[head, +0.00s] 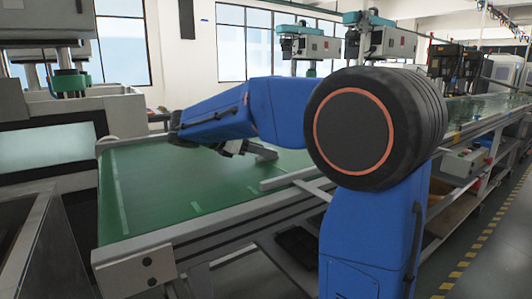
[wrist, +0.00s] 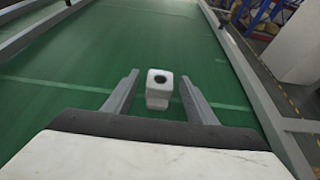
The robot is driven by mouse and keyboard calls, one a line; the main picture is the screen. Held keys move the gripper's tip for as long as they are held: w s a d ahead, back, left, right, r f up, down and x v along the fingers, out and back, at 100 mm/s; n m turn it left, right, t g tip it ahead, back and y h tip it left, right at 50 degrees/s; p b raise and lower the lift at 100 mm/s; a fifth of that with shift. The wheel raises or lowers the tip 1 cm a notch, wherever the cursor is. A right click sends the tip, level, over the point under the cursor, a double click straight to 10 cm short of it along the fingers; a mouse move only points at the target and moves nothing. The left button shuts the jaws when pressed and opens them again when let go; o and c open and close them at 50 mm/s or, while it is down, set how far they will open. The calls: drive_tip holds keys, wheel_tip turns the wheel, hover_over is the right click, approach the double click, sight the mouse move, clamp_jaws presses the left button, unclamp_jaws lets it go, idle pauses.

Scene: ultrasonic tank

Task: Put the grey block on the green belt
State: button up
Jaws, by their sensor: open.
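The grey block (wrist: 158,101) is a small pale piece with a dark round hole in its top. In the wrist view it stands upright over the green belt (wrist: 110,50), between the two fingers of my gripper (wrist: 159,76). The fingers are apart, with a gap on each side of the block. It looks to rest on the belt surface, though its base is hard to make out. In the head view my gripper (head: 232,148) hangs low over the green belt (head: 150,190), and I cannot clearly pick out the block there.
A metal rail (head: 200,232) runs along the belt's near edge. A grey bar (head: 290,178) reaches over the belt's right side. A machine (head: 60,130) stands at the left. The belt's near left part is clear.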

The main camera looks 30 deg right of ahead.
drive_tip(key=v, duration=1)
